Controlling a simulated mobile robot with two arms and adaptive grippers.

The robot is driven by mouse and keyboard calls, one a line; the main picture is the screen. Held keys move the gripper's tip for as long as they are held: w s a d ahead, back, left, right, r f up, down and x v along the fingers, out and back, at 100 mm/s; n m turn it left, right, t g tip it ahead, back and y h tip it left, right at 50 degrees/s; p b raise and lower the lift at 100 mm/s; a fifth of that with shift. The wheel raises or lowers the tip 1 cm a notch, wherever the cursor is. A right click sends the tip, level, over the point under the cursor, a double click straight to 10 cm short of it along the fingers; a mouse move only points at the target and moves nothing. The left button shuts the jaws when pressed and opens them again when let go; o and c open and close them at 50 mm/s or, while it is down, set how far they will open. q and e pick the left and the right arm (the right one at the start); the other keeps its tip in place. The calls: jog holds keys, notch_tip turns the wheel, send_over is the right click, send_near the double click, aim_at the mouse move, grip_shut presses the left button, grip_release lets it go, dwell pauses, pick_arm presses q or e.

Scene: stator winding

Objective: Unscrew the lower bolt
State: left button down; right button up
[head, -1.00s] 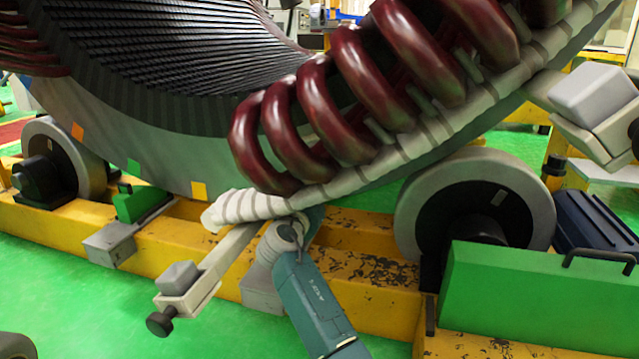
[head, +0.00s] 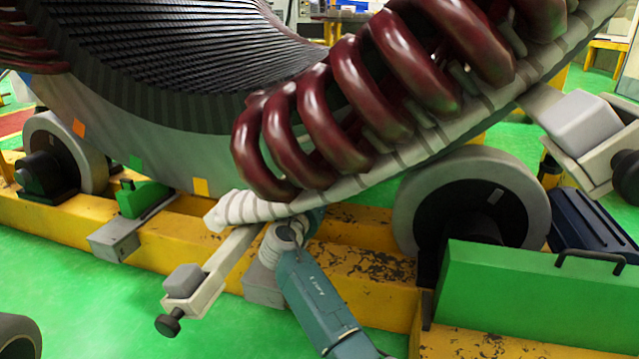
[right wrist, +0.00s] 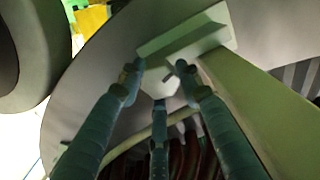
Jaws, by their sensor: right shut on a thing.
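My right gripper (right wrist: 160,82) has three teal fingers, seen in the right wrist view closing around a pale, blocky bolt head (right wrist: 162,88) under a flat plate (right wrist: 185,42). The bolt lies between the fingertips, partly covered by them. In the head view my teal arm rises from the bottom centre and ends behind the lower end of the pale wrapped support ring (head: 262,208), so its fingers and the bolt are hidden there. A lower clamp arm with a grey block and black knob (head: 170,322) juts out to the left of my arm. My left gripper is not in view.
Dark red coils (head: 310,125) hang above the ring, on the large stator (head: 150,135). A grey roller (head: 425,210) and green box (head: 530,300) stand right of my arm. The yellow frame (head: 370,262) lies behind it.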

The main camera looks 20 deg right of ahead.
jog(key=shift+w+r, duration=0.1)
jog(key=shift+r, duration=0.25)
jog(key=o, duration=1.2)
jog(key=shift+c, duration=0.2)
jog(key=shift+f, duration=0.15)
jog(key=v, duration=0.7)
jog(key=shift+s+a, duration=0.15)
jog(key=shift+s, duration=0.1)
